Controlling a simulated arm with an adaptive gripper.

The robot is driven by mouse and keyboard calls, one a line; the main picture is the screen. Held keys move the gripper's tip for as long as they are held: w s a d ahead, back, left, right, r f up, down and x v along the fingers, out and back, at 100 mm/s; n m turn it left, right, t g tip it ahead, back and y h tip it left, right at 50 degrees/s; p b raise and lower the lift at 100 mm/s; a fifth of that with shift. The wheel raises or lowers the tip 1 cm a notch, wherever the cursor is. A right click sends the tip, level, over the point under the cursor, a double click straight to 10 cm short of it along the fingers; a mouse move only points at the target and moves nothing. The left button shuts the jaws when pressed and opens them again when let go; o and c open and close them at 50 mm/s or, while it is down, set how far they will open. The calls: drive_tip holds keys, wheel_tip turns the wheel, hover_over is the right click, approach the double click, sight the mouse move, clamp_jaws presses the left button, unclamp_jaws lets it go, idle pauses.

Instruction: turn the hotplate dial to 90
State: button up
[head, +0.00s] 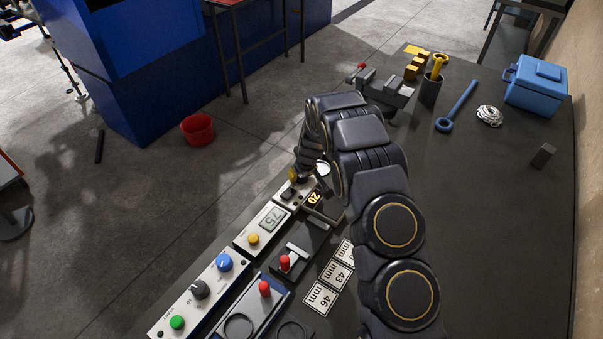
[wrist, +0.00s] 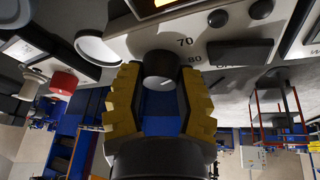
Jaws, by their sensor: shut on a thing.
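The hotplate (head: 283,203) is a pale-fronted unit on the bench, mostly behind my arm in the head view. Its lit orange display (head: 314,198) reads 20. The black round dial (wrist: 160,66) shows in the wrist view on the pale front, with the marks 70 and 80 printed close by. My gripper (wrist: 158,88) has its two yellow ridged fingers on either side of the dial, shut on it. In the head view my gripper (head: 294,173) is mostly hidden by my own wrist, and the dial cannot be made out there.
A control box (head: 245,248) reading 75 with a yellow button adjoins the hotplate. Nearer are a blue knob (head: 225,262), a green button (head: 177,322), red-knobbed fixtures (head: 265,289) and mm cards (head: 321,298). A blue box (head: 537,84) stands far right. The right bench is mostly clear.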

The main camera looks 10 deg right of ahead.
drive_tip(key=m+h, duration=0.1)
drive_tip(key=m, duration=0.1)
drive_tip(key=m+h, duration=0.1)
drive_tip(key=m, duration=0.1)
drive_tip(key=shift+s+f+m, duration=0.1)
drive_tip(key=shift+f+m, duration=0.05)
drive_tip(key=shift+m, duration=0.25)
drive_tip(key=m, duration=0.2)
drive_tip(key=m+g+h, duration=0.1)
drive_tip(key=m, duration=0.2)
drive_tip(key=shift+a+h, duration=0.2)
drive_tip(key=shift+h, duration=0.1)
drive_tip(key=m, duration=0.2)
drive_tip(key=m+g, duration=0.1)
drive_tip(key=m, duration=0.1)
drive_tip(key=shift+g+h, duration=0.3)
drive_tip(key=shift+h, duration=0.1)
drive_tip(key=shift+m+g, duration=0.3)
drive_tip(key=shift+m, duration=0.6)
drive_tip(key=shift+m+g+h, duration=0.3)
drive_tip(key=shift+m+g, duration=0.5)
drive_tip(key=shift+m, duration=1.4)
drive_tip(key=o, duration=0.8)
drive_tip(key=shift+o, duration=0.3)
drive_tip(key=shift+d, duration=0.15)
